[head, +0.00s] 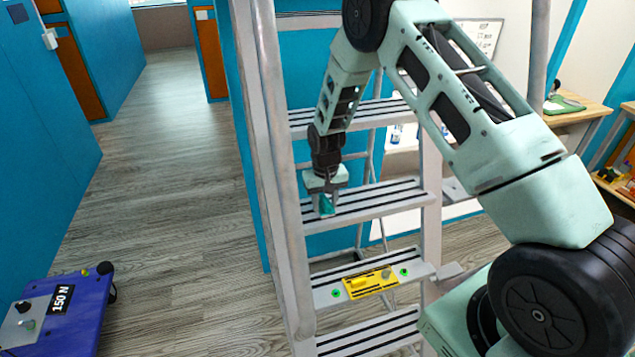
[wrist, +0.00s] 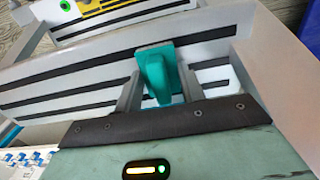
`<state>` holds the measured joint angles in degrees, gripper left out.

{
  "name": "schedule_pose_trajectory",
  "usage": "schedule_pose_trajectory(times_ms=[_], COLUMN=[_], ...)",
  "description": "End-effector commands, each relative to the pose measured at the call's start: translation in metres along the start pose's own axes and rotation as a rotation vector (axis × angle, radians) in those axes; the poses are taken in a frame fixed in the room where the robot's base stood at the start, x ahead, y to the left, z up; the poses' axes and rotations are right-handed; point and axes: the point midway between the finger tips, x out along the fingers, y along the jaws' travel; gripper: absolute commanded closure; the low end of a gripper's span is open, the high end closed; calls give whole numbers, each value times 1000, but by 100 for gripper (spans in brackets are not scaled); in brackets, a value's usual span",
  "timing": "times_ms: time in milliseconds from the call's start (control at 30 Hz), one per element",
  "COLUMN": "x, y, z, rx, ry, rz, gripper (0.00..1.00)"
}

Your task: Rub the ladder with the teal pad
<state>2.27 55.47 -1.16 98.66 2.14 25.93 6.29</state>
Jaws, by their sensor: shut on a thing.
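The ladder (head: 283,180) is light grey metal and stands in the middle of the head view, with black strips on its steps. My gripper (head: 325,208) is at one of its middle steps (head: 400,196). It is shut on the teal pad (head: 327,204), which is small and partly hidden by the fingers in the head view. In the wrist view the teal pad (wrist: 156,72) sits between the two fingers (wrist: 157,92), over the striped step (wrist: 60,84). I cannot tell for certain whether the pad touches the step.
A yellow tool (head: 369,282) lies on a lower step between green dots. Teal lockers (head: 45,90) stand at left. Shelves (head: 570,115) are at right.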

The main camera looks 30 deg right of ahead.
Motion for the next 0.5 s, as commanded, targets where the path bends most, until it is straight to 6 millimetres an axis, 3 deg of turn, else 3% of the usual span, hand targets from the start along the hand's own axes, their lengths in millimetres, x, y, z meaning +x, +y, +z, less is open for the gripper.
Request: schedule_pose_trajectory(times_ms=[167,500], x=[-28,-57], y=[-1,0], z=[-2,-3], rx=[0,0], ry=[5,2], rz=[-1,0], gripper=[82,82])
